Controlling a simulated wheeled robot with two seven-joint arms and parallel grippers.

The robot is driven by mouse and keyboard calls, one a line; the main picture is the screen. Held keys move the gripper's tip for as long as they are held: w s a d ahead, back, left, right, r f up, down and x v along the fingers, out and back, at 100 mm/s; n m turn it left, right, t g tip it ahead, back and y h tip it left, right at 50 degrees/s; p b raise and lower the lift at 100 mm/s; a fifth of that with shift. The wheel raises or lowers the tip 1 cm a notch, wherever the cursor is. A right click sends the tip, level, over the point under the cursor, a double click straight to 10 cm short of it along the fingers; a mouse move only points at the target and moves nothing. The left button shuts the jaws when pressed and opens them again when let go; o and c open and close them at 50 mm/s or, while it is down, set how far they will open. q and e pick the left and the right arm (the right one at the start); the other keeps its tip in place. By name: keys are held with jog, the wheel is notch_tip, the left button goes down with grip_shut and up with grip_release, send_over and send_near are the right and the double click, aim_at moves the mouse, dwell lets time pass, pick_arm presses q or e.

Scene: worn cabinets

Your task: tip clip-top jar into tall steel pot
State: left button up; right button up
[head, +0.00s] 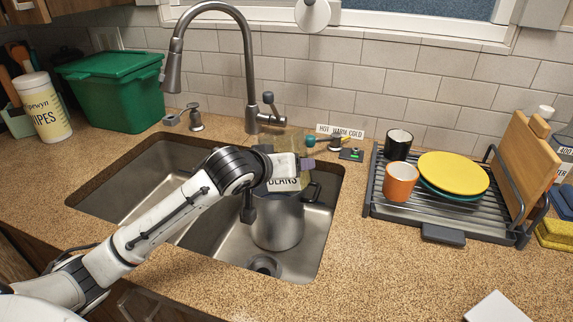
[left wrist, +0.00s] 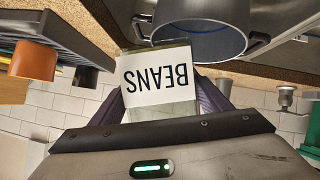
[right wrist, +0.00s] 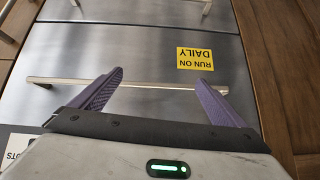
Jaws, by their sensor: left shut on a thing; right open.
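The clip-top jar (head: 284,185), with a white BEANS label, is in my left gripper (head: 287,165). It is held at the steel pot's rim height or above, over the pot's back part in the head view, and looks roughly upright. My gripper hides much of it. In the left wrist view the jar (left wrist: 160,80) sits between both fingers, beside the pot's open mouth (left wrist: 200,42). The tall steel pot (head: 278,225) stands upright in the right sink basin. My right gripper (right wrist: 157,80) is open and empty before a steel front with a bar handle.
The faucet (head: 250,70) arches behind the jar. A dish rack (head: 430,215) with cups and plates stands right of the sink. A green bin (head: 110,92) and wipes canister (head: 43,110) stand left. The left basin (head: 130,180) is empty where visible.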

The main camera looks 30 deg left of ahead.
pick_arm(q)
jog(key=shift+r, duration=0.15)
jog(key=shift+d+r, duration=0.1)
jog(key=shift+r, duration=0.05)
jog(key=shift+d+n+g+h, duration=0.1)
jog(key=shift+n+g+h, duration=0.2)
dwell(0.3)
jog(key=shift+s+d+r+g+h, duration=0.1)
jog(key=shift+s+d+g+h, duration=0.1)
jog(key=shift+g+h, duration=0.15)
jog(key=shift+n, duration=0.3)
jog(key=shift+d+r+h, duration=0.1)
jog(key=shift+r+h, duration=0.05)
jog(key=shift+h, duration=0.2)
jog(key=shift+g, duration=0.25)
